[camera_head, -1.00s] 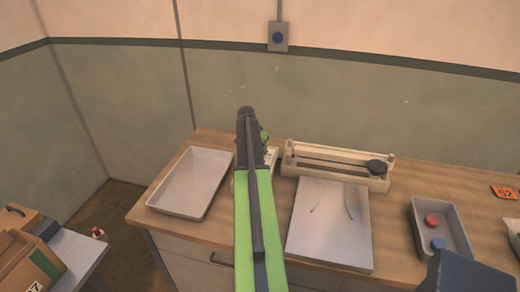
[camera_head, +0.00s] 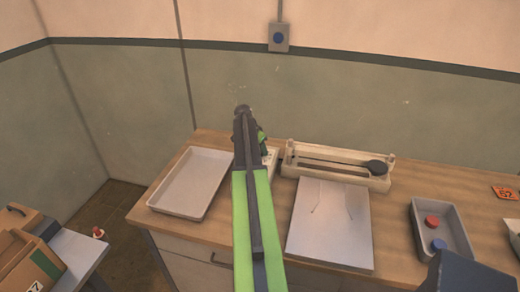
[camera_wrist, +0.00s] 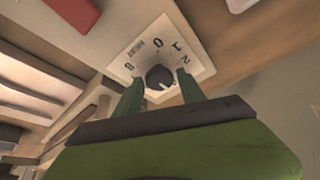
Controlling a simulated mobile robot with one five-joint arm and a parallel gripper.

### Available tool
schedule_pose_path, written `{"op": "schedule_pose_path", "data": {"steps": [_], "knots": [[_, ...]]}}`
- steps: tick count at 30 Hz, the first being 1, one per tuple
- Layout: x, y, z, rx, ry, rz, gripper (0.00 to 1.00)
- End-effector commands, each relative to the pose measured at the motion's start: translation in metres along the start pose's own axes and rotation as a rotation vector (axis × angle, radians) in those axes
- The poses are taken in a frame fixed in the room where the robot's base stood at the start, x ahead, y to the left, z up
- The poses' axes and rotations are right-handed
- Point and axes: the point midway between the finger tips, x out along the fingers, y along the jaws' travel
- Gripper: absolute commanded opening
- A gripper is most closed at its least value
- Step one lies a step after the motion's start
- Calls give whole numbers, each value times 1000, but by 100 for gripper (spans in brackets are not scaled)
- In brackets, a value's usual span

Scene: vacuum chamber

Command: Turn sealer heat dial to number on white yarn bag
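In the wrist view, a dark round dial knob (camera_wrist: 160,77) with a pale pointer mark sits on a white plate (camera_wrist: 196,62) with printed numbers, among them 8, 0, 1 and 2. The pointer mark is on the knob's lower right side, toward my gripper. My gripper (camera_wrist: 160,80) is open, with one green finger on each side of the knob and a gap showing; contact is not visible. In the head view, the cream sealer (camera_head: 335,153) stands at the back of the bench, and my arm partly hides the dial plate (camera_head: 270,158). I cannot identify a white yarn bag.
A pale empty tray (camera_head: 190,185) lies left on the bench. A flat white panel (camera_head: 328,235) lies in front of the sealer. A grey bin (camera_head: 455,220) holds a red and a blue round item. An orange numbered tag (camera_head: 504,193) lies at right.

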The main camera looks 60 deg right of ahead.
Motion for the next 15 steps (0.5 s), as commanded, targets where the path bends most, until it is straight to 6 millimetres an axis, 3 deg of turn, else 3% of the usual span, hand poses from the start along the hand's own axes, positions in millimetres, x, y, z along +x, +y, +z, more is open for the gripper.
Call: {"op": "schedule_pose_path", "data": {"steps": [3,15], "knots": [[0,0,0,0,1,0,60],[-9,1,-2,-1,3,0,60]]}}
